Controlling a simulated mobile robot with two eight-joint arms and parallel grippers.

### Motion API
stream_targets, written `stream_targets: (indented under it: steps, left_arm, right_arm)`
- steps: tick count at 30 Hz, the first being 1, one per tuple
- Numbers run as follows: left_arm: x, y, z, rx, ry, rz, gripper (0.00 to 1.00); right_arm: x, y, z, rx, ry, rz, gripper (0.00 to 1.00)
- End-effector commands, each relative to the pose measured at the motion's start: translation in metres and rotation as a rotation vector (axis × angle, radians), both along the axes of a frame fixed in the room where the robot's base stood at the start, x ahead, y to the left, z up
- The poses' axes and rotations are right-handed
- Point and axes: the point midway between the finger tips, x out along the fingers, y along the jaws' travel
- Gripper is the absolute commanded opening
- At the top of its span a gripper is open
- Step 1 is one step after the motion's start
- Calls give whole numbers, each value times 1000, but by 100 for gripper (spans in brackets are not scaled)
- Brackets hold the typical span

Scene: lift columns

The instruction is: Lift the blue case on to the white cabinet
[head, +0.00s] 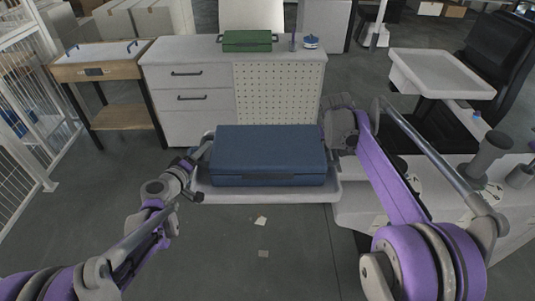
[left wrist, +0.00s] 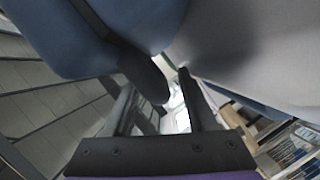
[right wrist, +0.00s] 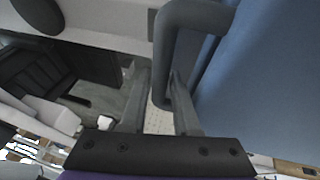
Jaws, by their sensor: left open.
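The blue case (head: 268,150) lies flat and closed on a pale tray-like stand (head: 270,197) in the middle of the head view. The white cabinet (head: 190,115) stands behind it, with drawers and a pegboard front. My left gripper (head: 207,143) is at the case's left end; in the left wrist view (left wrist: 157,80) its fingers are apart, with a dark handle end between them.
A green case (head: 247,41) and a blue-and-white jar (head: 311,41) stand on the cabinet top; its left part is clear. A wooden table (head: 100,70) is at left, a white tray (head: 440,73) and black chair (head: 495,65) at right. White fencing (head: 30,110) runs along the left.

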Motion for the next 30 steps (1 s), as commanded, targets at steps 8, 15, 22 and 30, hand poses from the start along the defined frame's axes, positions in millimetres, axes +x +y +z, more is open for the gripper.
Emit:
stream_targets:
  steps: [8,15,22,30]
  left_arm:
    - [0,0,0,0,0,0,14]
    - [0,0,0,0,0,0,0]
    - [0,0,0,0,0,0,0]
    - [0,0,0,0,0,0,0]
  right_arm:
    - [0,0,0,0,0,0,0]
    - [0,0,0,0,0,0,0]
    - [0,0,0,0,0,0,0]
    - [0,0,1,0,0,0,0]
